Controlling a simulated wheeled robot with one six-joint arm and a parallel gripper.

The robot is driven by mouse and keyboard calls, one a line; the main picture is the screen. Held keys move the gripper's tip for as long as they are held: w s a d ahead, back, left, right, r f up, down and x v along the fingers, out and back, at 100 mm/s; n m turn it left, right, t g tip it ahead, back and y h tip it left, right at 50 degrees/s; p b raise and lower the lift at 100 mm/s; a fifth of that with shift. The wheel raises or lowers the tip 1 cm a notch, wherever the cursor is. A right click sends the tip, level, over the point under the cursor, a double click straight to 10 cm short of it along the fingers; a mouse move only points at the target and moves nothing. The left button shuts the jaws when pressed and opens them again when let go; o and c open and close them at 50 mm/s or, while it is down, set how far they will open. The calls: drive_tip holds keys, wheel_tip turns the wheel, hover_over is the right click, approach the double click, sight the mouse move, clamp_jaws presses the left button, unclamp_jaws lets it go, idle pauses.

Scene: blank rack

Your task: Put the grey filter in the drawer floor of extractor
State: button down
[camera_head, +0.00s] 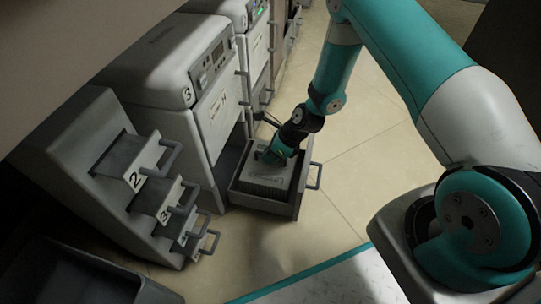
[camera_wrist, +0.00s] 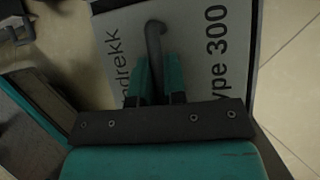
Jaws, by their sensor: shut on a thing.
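The grey filter (camera_head: 268,176) is a square grey block with a ribbed lower side. It is in the open lower drawer (camera_head: 298,208) of the extractor marked 3 (camera_head: 150,62). My gripper (camera_head: 270,155) is above the filter and shut on its handle. In the wrist view my gripper (camera_wrist: 157,85) has its two teal fingers on the dark curved handle (camera_wrist: 153,38). The filter's top (camera_wrist: 195,55) shows there with printed letters and "ype 300". Whether the filter's underside touches the drawer floor is hidden.
A grey rack (camera_head: 80,150) with several numbered, handled slots stands at the left. Another machine (camera_head: 255,50) stands behind the extractor. A dark open bin (camera_head: 75,275) is at the lower left. Tiled floor (camera_head: 365,140) lies clear to the drawer's right.

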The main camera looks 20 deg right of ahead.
drive_tip(key=shift+f, duration=0.1)
drive_tip(key=c, duration=1.2)
unclamp_jaws()
drive_tip(key=shift+o, duration=0.2)
drive_tip(key=p+v, duration=0.8)
drive_tip(key=v, duration=0.4)
drive_tip(key=a+r+n+g, duration=0.1)
drive_tip(key=a+r+n, duration=0.4)
drive_tip(key=r+n, duration=0.75)
drive_tip(key=s+a+r+n, duration=0.2)
drive_tip(key=s+r+n, duration=0.8)
drive_tip(key=s+r, duration=0.1)
drive_tip(key=s+a+r+n+g+h, duration=0.1)
drive_tip(key=s+a+r+n, duration=0.2)
drive_tip(key=s+r+n, duration=0.7)
drive_tip(key=shift+s+r+g+h+b, duration=0.3)
drive_tip(key=shift+s+r, duration=0.3)
drive_tip(key=shift+r, duration=0.2)
